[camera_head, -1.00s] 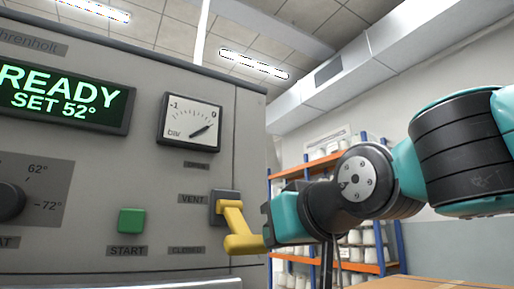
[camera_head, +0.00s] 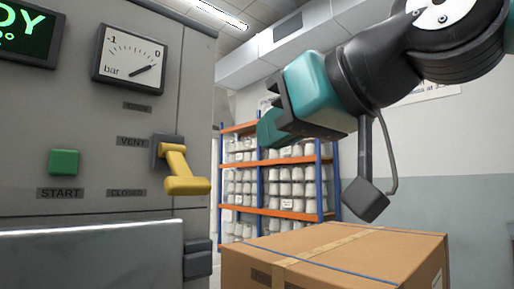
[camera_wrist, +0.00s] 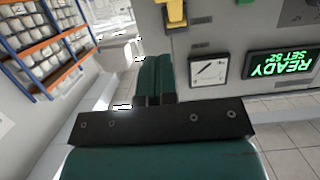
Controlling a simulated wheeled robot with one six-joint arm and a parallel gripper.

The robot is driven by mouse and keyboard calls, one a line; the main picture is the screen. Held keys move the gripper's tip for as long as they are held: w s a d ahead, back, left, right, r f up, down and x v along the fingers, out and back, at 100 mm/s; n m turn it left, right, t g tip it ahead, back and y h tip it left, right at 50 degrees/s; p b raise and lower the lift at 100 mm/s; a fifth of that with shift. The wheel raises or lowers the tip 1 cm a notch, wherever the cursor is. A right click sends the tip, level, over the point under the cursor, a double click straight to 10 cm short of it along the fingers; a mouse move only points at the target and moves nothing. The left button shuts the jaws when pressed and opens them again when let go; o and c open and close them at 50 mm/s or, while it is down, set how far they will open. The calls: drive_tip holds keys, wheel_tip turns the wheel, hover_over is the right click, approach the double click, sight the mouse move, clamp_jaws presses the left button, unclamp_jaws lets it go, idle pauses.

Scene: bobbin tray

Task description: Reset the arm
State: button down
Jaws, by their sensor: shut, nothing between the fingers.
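My gripper (camera_head: 268,128) is shut and empty, in the air right of the machine panel and above the level of the yellow vent lever (camera_head: 180,175). In the wrist view my gripper's teal fingers (camera_wrist: 153,80) lie side by side, pointing toward the panel. The lever hangs down and to the right from its dark mount, beside the VENT and CLOSED labels, apart from my gripper. It also shows at the top edge of the wrist view (camera_wrist: 175,14). My arm reaches in from the upper right of the head view.
The grey panel carries a pressure gauge (camera_head: 130,58), a green START button (camera_head: 64,162) and a READY display (camera_head: 24,32). A taped cardboard box (camera_head: 340,262) stands below my arm. A shelf of white bobbins (camera_head: 284,214) is behind. The air around my gripper looks clear.

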drive_tip(key=shift+d, duration=0.1)
idle(0.5)
drive_tip(key=d+f+m+g+h, duration=0.1)
drive_tip(key=d+f+g+h, duration=0.2)
drive_tip(key=f, duration=0.8)
drive_tip(key=d+f+g+h, duration=0.2)
drive_tip(key=d+f, duration=0.3)
drive_tip(key=f, duration=0.5)
drive_tip(key=s+d+f+m+g+h, duration=0.1)
drive_tip(key=s+d+f+g, duration=0.1)
drive_tip(key=s+d+f, duration=0.35)
drive_tip(key=s+d+f+g+h, duration=0.1)
drive_tip(key=s+d+f+g, duration=0.15)
drive_tip(key=f, duration=0.55)
wheel_tip(320, 180, up, 22)
drive_tip(key=s+p, duration=0.2)
drive_tip(key=p, duration=2)
drive_tip(key=shift+a+g, duration=0.25)
drive_tip(key=shift+g, duration=0.1)
